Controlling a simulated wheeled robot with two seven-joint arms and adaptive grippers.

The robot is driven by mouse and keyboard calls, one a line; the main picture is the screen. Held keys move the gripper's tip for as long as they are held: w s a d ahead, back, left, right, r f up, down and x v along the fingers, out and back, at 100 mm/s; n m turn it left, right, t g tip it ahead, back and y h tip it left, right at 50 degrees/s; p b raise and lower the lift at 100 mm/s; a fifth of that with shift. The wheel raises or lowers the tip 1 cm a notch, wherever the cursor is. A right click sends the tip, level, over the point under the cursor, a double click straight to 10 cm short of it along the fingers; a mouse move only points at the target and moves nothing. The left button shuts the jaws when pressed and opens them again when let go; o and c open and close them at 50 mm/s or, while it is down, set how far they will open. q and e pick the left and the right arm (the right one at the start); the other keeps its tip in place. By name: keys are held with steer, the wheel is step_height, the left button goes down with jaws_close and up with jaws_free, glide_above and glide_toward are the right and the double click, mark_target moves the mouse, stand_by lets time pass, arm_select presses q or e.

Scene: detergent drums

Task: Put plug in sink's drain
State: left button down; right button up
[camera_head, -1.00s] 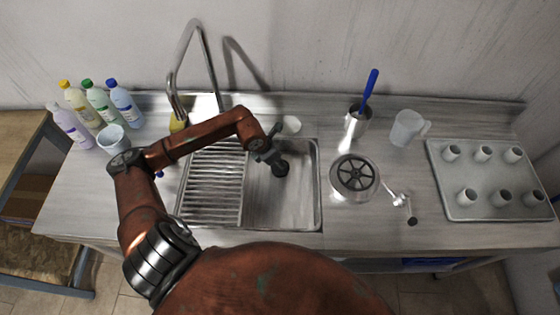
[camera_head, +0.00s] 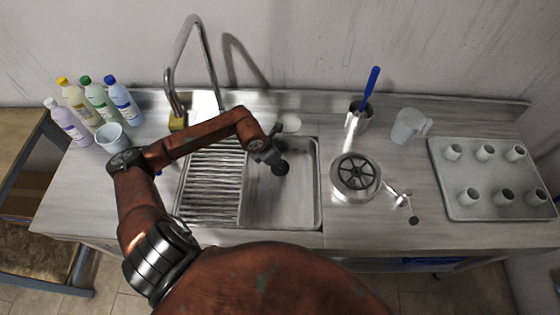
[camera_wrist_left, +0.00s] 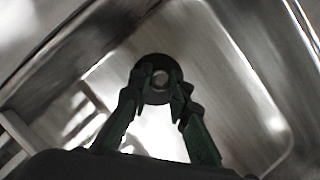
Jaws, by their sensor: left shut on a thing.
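The plug (camera_head: 280,168) is a dark round disc. My left gripper (camera_head: 272,159) is shut on it and holds it over the right part of the sink (camera_head: 298,205). In the left wrist view the plug (camera_wrist_left: 146,70) is a black disc with a pale round centre, between the two green-black fingertips (camera_wrist_left: 160,88). The metal basin (camera_wrist_left: 235,110) lies below it. The drain is hidden, and I cannot tell how high the plug is above the basin floor. My right gripper is not in view.
A ribbed drying rack (camera_head: 212,185) covers the sink's left part. The faucet (camera_head: 170,75) rises behind. A round strainer-like pot (camera_head: 355,177), a metal cup (camera_head: 358,122) and a jug (camera_head: 408,126) stand right of the sink. Several bottles (camera_head: 100,108) stand at the left.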

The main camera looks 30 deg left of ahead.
arm_select(q)
steer(key=shift+f, duration=0.15)
steer(key=c, duration=1.7)
jaws_free()
steer(key=shift+c, duration=0.2)
steer(key=v, duration=1.2)
steer(key=shift+s, duration=0.1)
